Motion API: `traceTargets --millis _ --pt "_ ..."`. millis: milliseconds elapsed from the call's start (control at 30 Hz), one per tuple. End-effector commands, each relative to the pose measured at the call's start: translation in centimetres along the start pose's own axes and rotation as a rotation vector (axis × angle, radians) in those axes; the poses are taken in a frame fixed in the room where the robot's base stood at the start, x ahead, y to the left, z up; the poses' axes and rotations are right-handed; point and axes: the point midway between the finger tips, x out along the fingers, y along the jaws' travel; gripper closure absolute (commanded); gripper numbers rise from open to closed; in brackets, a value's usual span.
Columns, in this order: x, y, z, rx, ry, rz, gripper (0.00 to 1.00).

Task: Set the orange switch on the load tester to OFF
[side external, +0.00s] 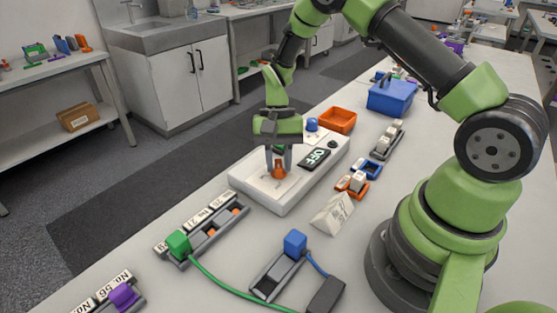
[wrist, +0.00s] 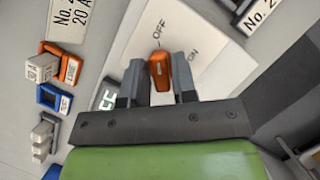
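The load tester (side external: 250,178) is a white box on the bench in the side view, and its white top (wrist: 205,35) fills the middle of the wrist view. Its orange switch (wrist: 160,72) points toward the printed OFF label; the ON label is to the right. The switch also shows in the side view (side external: 279,173), below my gripper. My gripper (wrist: 159,82) has one finger on each side of the switch, with a narrow gap visible at the left finger. Its fingers point down at the tester in the side view (side external: 278,160).
A blue knob (side external: 312,124) and a black knob (side external: 332,144) stand on the tester. An orange bin (side external: 337,120) and a blue box (side external: 391,97) are behind it. Battery holders with green (side external: 178,244) and blue (side external: 295,243) blocks and cables lie in front.

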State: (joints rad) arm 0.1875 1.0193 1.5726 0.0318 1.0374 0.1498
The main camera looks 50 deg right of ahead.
Motion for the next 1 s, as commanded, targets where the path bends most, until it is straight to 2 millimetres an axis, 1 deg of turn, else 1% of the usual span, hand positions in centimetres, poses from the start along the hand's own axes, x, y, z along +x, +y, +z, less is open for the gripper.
traceTargets --millis 33,67,300,433,567,700,800,900,1000 --pt "0.0 0.0 0.0 0.001 0.0 0.0 0.62" --pt "0.0 0.0 0.0 0.001 0.0 0.0 0.57" --pt "0.0 0.0 0.0 0.003 0.0 -0.001 0.57" --pt "-0.7 0.0 0.0 0.004 0.001 -0.003 0.57" --pt "-2.9 -0.1 -0.1 0.004 0.004 -0.005 0.57" --pt "-5.9 -0.1 -0.1 0.003 0.005 -0.005 0.57" --pt "-7.7 0.0 -0.1 0.004 0.004 -0.005 0.57" --pt "-8.9 -0.1 -0.1 0.002 0.003 -0.003 0.57" --pt "-9.7 0.0 0.0 0.003 0.002 -0.002 0.57"
